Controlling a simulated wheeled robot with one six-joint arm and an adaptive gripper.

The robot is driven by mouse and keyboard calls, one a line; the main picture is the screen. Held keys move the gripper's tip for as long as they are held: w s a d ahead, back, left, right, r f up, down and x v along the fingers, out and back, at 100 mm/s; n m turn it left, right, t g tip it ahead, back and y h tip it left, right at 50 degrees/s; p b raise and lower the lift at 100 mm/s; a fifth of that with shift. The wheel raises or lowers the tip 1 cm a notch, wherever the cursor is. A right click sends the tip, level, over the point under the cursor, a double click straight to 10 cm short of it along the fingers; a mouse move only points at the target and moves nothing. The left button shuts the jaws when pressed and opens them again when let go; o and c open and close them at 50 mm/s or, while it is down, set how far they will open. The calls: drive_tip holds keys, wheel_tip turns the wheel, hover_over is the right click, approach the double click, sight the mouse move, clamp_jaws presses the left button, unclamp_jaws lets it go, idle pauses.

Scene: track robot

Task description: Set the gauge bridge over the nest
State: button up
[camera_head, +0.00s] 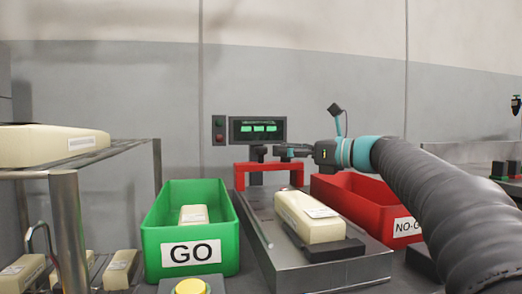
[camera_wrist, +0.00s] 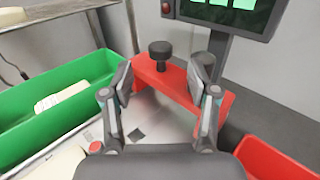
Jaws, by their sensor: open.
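The red gauge bridge (camera_head: 268,167) stands at the back of the metal plate (camera_head: 262,222), with a black knob (camera_wrist: 160,56) on top. Its red crossbar (camera_wrist: 175,88) also shows in the wrist view. My gripper (camera_wrist: 163,80) is open, its fingers on either side of the space in front of the knob; I see no contact. In the head view my gripper (camera_head: 279,152) is level with the knob, just to its right. A cream block (camera_head: 308,217) lies at the dark nest (camera_head: 335,250), nearer the camera than the bridge. The block hides most of the nest.
A green GO bin (camera_head: 160,240) holding a cream block stands left of the plate; a red NO-GO bin (camera_head: 345,190) stands right. A display (camera_head: 258,130) rises behind the bridge. A rack (camera_head: 110,155) with cream blocks stands far left. A yellow button (camera_head: 190,287) is in front.

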sight(266, 148)
drive_tip(key=x, duration=0.7)
drive_tip(key=shift+w+a, duration=0.15)
drive_tip(key=shift+a, duration=0.15)
clamp_jaws()
